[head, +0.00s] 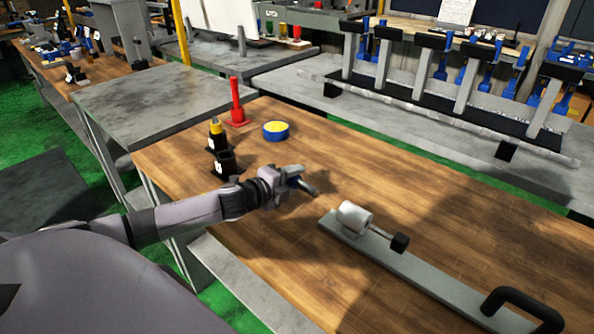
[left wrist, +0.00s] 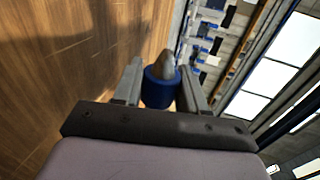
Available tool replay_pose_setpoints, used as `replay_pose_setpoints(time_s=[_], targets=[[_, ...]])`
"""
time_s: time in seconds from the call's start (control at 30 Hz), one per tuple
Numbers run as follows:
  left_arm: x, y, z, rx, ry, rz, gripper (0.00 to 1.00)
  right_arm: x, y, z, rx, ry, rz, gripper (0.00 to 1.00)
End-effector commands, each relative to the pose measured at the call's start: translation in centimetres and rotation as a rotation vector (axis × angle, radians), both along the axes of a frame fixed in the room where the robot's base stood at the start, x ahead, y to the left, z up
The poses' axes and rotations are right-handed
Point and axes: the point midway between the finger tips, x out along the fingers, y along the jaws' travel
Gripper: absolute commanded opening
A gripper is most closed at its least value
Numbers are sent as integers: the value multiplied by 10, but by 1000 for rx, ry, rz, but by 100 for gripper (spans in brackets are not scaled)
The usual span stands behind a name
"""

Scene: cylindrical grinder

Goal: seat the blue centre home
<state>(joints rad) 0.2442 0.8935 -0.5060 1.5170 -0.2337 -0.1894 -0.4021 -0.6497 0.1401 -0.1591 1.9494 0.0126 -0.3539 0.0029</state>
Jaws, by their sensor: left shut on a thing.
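The blue centre (left wrist: 160,88) has a blue collar and a grey tapered tip. In the left wrist view it sits between the two fingers of my left gripper (left wrist: 159,84), which is shut on it. In the head view my left gripper (head: 291,178) is over the wooden bench. The centre's grey tip (head: 308,189) points right toward a pale cylinder (head: 354,216) on a grey bar, with a gap between them. I cannot see into the cylinder's near end. My right gripper is not in view.
A dark knob (head: 400,242) sits right of the cylinder, and a black handle (head: 522,307) is at the bar's end.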

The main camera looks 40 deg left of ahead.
Motion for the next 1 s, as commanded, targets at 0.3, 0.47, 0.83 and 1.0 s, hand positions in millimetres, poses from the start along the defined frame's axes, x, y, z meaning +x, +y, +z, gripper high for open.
replay_pose_setpoints(time_s=[0.3,0.47,0.83,1.0], targets=[[-2,2,-4,-22,-2,16,0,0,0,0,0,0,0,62],[-2,2,-4,-21,-2,15,0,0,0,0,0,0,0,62],[-3,-12,-4,-24,-2,13,0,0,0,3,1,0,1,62],[-4,-28,-4,-23,-2,13,0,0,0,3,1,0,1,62]])
